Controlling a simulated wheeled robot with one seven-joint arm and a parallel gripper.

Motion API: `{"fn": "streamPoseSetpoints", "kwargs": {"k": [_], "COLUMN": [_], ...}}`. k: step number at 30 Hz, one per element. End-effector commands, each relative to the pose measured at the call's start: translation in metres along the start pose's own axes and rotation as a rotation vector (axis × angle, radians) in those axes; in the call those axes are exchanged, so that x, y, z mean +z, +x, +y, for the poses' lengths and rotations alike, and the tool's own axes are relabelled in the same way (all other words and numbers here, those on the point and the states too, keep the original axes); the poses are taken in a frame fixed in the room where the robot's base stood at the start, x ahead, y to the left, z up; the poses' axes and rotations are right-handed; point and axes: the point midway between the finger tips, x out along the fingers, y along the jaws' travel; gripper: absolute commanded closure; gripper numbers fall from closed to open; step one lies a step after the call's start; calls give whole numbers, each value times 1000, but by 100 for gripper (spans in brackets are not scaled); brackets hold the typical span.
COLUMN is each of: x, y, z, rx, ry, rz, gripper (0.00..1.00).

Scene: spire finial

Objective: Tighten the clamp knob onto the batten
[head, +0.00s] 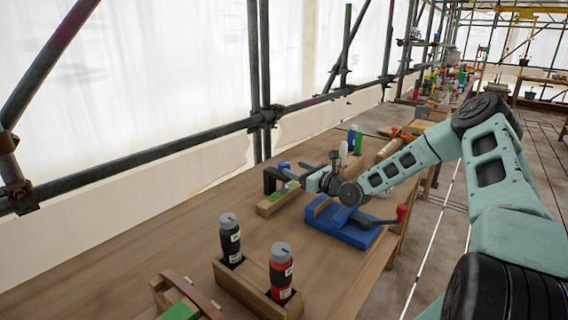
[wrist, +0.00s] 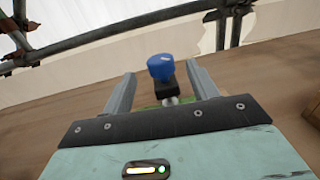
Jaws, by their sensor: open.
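The blue clamp knob (wrist: 160,67) stands on a dark threaded stem in the middle of the wrist view. My gripper (wrist: 160,76) is open, with one finger on each side of the knob and gaps between. In the head view the blue knob (head: 284,166) shows small beside the black clamp frame (head: 270,180), and my gripper (head: 298,177) reaches it from the right. The wooden batten (head: 268,208) with a green patch lies on the bench under the clamp. The exact contact of clamp and batten is hidden by my gripper.
A blue vise-like block (head: 345,232) with a red-tipped lever (head: 402,213) stands close below my wrist. Two bottles (head: 230,238) sit in a wooden holder nearer on the bench. Scaffold tubes (head: 180,152) run along the back. The bench left of the clamp is clear.

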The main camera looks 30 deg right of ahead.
Motion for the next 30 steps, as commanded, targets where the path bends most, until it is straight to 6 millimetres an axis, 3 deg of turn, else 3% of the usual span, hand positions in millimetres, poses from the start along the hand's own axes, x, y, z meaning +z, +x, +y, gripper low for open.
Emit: {"fn": "streamPoseSetpoints", "kwargs": {"k": [3,9,22,23,27,30], "x": [1,0,-1,-1,-1,0], "y": [25,52,63,63,63,63], "z": [2,1,0,0,0,0], "rx": [3,1,0,0,0,0], "ry": [-2,0,0,0,-1,-1], "rz": [1,1,2,2,2,1], "gripper": [41,41,41,44,83,86]}}
